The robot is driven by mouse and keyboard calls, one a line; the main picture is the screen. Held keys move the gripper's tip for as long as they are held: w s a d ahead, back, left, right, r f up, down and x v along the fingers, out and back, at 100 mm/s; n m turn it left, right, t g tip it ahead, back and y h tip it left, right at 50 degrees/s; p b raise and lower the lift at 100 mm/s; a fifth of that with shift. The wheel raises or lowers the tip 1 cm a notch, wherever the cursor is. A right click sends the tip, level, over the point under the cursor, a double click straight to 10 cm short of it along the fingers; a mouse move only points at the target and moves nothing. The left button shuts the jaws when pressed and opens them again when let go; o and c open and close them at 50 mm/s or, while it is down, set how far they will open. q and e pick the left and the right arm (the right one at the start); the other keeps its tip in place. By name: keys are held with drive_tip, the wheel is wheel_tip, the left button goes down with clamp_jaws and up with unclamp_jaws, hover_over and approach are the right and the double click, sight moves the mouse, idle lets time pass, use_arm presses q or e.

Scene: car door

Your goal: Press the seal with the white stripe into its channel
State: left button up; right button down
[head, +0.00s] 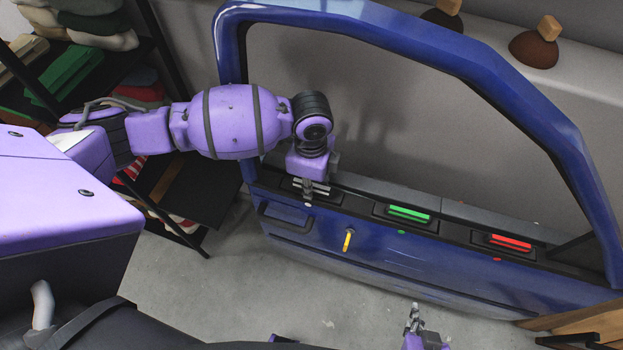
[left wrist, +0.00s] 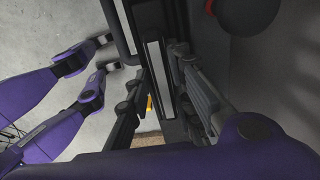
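The seal with the white stripe (head: 318,188) lies on the dark ledge of the blue car door (head: 390,262), at the ledge's left end. My left gripper (head: 308,190) points down over it and hides part of it. In the left wrist view the white-striped seal (left wrist: 157,65) runs lengthwise between the two spread fingers of my left gripper (left wrist: 165,105). Whether they touch it I cannot tell. The channel under the seal is hidden. My right gripper (head: 415,318) is at the bottom edge, apart from the door; its finger gap is unclear.
A green seal (head: 408,213) and a red seal (head: 510,242) lie farther right along the ledge. A yellow handle (head: 347,241) stands out from the door face. A dark shelf (head: 180,190) with cloths is at left. Open floor (head: 220,290) lies before the door.

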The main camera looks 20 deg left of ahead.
use_arm(q)
drive_tip(key=shift+o, duration=0.8)
drive_tip(key=shift+s+f, duration=0.1)
drive_tip(key=shift+f, duration=0.15)
drive_tip(key=shift+r, duration=0.1)
use_arm(e)
drive_tip(key=shift+w, duration=0.15)
use_arm(q)
drive_tip(key=shift+r, duration=0.1)
use_arm(e)
drive_tip(key=shift+w, duration=0.2)
use_arm(q)
drive_tip(key=shift+w+r, duration=0.1)
drive_tip(key=shift+w, duration=0.1)
use_arm(e)
drive_tip(key=shift+w+a+r, duration=0.1)
drive_tip(key=shift+w+r, duration=0.05)
drive_tip(key=shift+w, duration=0.1)
use_arm(q)
wheel_tip(320, 180, up, 8)
drive_tip(key=shift+w, duration=0.1)
drive_tip(key=shift+r+p, duration=0.3)
drive_tip(key=shift+r, duration=0.15)
use_arm(e)
drive_tip(key=shift+s+r, duration=0.15)
drive_tip(key=shift+s, duration=0.05)
